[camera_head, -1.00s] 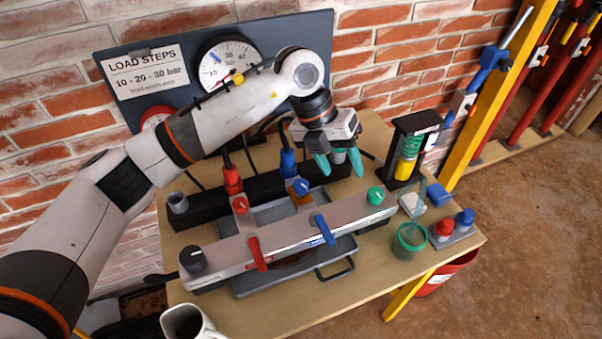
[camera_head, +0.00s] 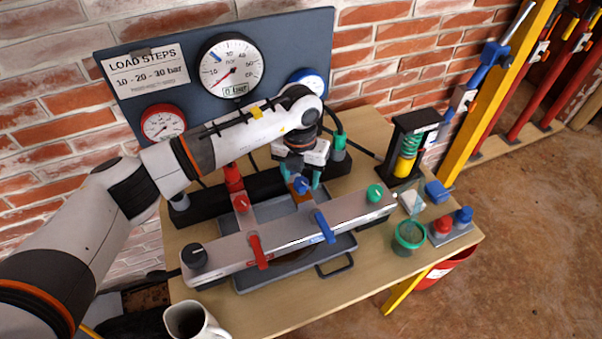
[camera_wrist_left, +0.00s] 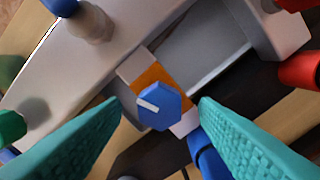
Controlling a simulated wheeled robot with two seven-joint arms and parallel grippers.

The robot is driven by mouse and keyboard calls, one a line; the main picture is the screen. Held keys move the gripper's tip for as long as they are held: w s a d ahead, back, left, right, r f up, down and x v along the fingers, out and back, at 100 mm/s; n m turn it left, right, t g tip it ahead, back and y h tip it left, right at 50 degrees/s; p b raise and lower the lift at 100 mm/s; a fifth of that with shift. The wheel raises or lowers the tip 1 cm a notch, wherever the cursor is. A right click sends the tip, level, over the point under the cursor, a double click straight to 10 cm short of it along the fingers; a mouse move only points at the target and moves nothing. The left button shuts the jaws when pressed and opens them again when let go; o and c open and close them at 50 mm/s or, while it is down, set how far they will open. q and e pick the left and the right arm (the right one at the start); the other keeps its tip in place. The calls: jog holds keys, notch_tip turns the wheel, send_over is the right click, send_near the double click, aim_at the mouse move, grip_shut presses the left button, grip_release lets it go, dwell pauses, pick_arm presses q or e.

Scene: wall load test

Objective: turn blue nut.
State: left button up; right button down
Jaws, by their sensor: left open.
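The blue nut (camera_wrist_left: 158,107) is a hexagonal cap with a white mark on top, sitting over an orange patch on the grey metal rig. In the head view the blue nut (camera_head: 301,186) is partly covered by my gripper. My left gripper (camera_head: 303,178) points down above it, teal fingers spread. In the left wrist view the fingertips (camera_wrist_left: 161,100) stand on either side of the nut with gaps, empty. The white mark points to the upper left in that view. My right gripper is not in view.
A red lever (camera_head: 258,251) and a blue lever (camera_head: 324,227) stick out in front. A gauge board (camera_head: 290,40) stands behind. A mug (camera_head: 190,322) is at the front left.

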pick_arm(q)
jog(key=shift+f, duration=0.4)
jog(key=shift+c, duration=0.5)
jog(key=c, duration=0.9)
jog(key=m+b, duration=0.1)
jog(key=b, duration=0.1)
jog(key=m+b, duration=0.1)
jog(key=b, duration=0.1)
jog(key=shift+f+m, duration=0.3)
jog(key=shift+m, duration=0.1)
jog(key=shift+r+m+b, duration=0.2)
jog(key=shift+m+b, duration=0.25)
jog(key=shift+m, duration=0.25)
jog(key=shift+r, duration=0.15)
jog(key=o, duration=1)
